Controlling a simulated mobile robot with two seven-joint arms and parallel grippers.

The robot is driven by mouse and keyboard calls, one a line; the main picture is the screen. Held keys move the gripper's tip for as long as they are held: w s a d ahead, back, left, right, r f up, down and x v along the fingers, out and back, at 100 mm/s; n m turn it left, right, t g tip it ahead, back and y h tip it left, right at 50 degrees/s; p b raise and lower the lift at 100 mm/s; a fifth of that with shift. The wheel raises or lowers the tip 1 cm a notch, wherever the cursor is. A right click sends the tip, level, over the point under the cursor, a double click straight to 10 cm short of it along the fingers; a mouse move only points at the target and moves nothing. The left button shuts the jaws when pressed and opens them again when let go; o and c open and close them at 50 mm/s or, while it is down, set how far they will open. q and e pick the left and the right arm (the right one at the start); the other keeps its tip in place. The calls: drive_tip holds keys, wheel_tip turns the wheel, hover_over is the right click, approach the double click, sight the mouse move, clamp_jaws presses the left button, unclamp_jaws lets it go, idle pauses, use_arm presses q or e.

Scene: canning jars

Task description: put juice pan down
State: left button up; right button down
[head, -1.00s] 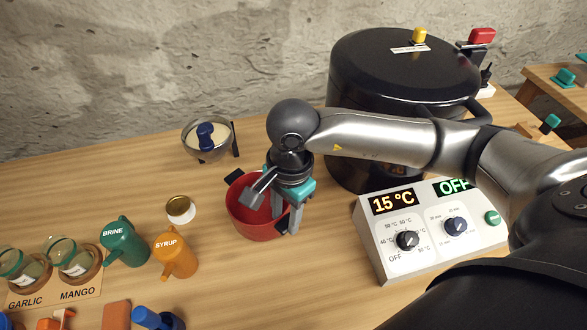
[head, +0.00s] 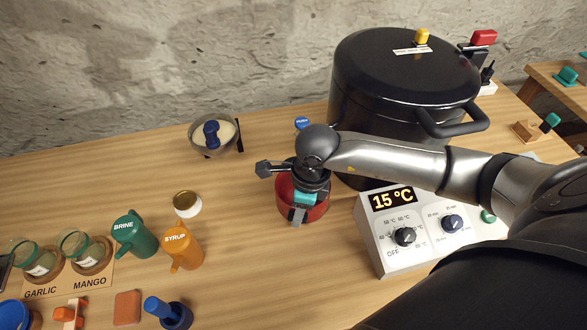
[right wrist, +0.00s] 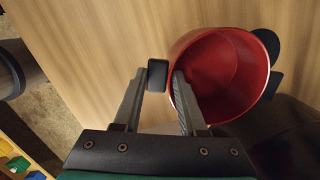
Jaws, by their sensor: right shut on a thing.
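The juice pan, a red round pan (head: 316,212), is just left of the control box in the head view. My right gripper (head: 303,198) is above it and hides much of it. In the right wrist view the pan (right wrist: 228,72) shows its red inside, beside the right finger. My right gripper (right wrist: 157,90) is shut on the pan at its side, with a dark block between the fingertips. I cannot tell whether the pan's base touches the table. My left gripper is not in view.
The control box (head: 378,235) reads 15 °C, with the large black pot (head: 390,90) behind it. A bowl (head: 225,146), a small lidded jar (head: 188,207), and the brine (head: 139,240) and syrup (head: 186,250) jugs stand left. Bare wood lies between them and the pan.

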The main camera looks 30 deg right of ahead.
drive_tip(key=w+d, duration=0.1)
drive_tip(key=w, duration=0.1)
drive_tip(key=w+d, duration=0.1)
drive_tip(key=w, duration=0.2)
drive_tip(key=w+d, duration=0.1)
drive_tip(key=w, duration=0.2)
drive_tip(key=shift+d, duration=0.1)
drive_tip(key=shift+w+d+f, duration=0.2)
drive_tip(key=shift+w+d, duration=0.1)
drive_tip(key=shift+w, duration=0.45)
drive_tip(key=shift+w+d+f, duration=0.2)
drive_tip(key=shift+w+d, duration=0.05)
drive_tip(key=shift+w, duration=0.45)
drive_tip(key=shift+f, duration=0.3)
drive_tip(key=shift+f+b, duration=0.1)
drive_tip(key=shift+b, duration=0.2)
drive_tip(key=c, duration=0.9)
unclamp_jaws()
drive_tip(key=shift+f, duration=0.15)
drive_tip(key=o, duration=0.4)
drive_tip(key=shift+s, duration=0.1)
drive_tip(key=shift+o, duration=0.2)
drive_tip(key=shift+r, duration=0.2)
wheel_tip(320, 180, up, 12)
drive_tip(key=d, duration=0.1)
drive_tip(key=shift+s+p, duration=0.45)
